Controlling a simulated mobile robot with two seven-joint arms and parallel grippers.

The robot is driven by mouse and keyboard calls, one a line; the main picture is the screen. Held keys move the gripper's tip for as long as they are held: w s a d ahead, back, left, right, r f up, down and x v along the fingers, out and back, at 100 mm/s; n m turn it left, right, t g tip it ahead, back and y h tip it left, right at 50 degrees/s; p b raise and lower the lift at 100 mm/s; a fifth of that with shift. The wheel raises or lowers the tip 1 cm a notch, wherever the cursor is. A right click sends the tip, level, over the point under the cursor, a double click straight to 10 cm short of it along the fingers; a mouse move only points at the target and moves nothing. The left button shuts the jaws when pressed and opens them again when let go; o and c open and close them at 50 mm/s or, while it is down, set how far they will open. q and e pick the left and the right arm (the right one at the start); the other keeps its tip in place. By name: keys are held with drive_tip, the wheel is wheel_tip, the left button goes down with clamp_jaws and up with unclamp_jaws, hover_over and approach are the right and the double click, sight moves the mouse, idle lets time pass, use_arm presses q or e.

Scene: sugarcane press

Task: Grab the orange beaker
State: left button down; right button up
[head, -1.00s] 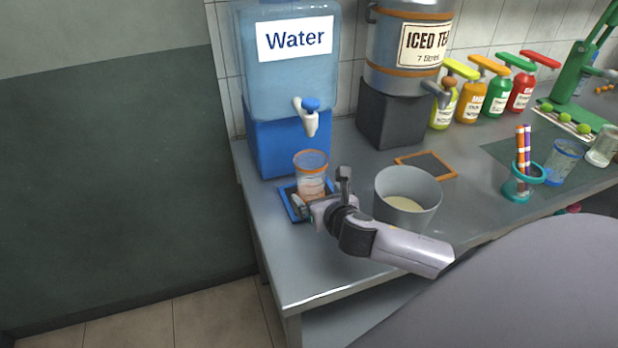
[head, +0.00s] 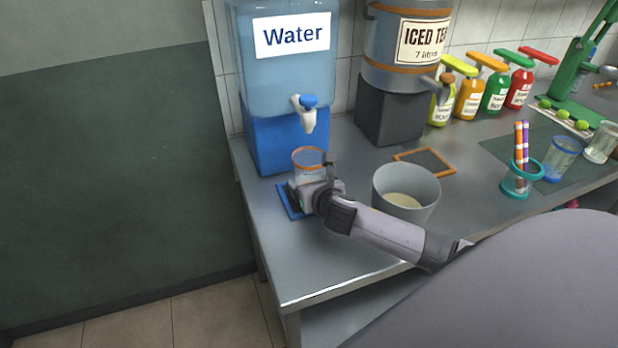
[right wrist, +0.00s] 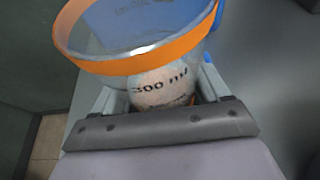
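The orange-rimmed clear beaker (head: 308,161) stands upright at the blue tray (head: 288,202) in front of the water dispenser. In the right wrist view the beaker (right wrist: 148,60) fills the space ahead of the palm, with its orange rim and "300 ml" marking showing. My right gripper (head: 318,180) is low at the beaker's near side. In the right wrist view the fingers of my right gripper (right wrist: 165,98) lie on either side of the beaker and look spread, not clearly pressed on it. The beaker's lower part is hidden by the gripper. My left gripper is not in view.
The blue water dispenser (head: 285,75) with its tap stands just behind the beaker. A grey bucket (head: 405,190) stands close to the right of my gripper. An orange-framed board (head: 425,162) and a teal holder (head: 520,180) lie further right. The counter's front left is clear.

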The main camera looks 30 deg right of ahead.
drive_tip(key=c, duration=0.3)
drive_tip(key=shift+c, duration=0.3)
drive_tip(key=shift+r, duration=0.15)
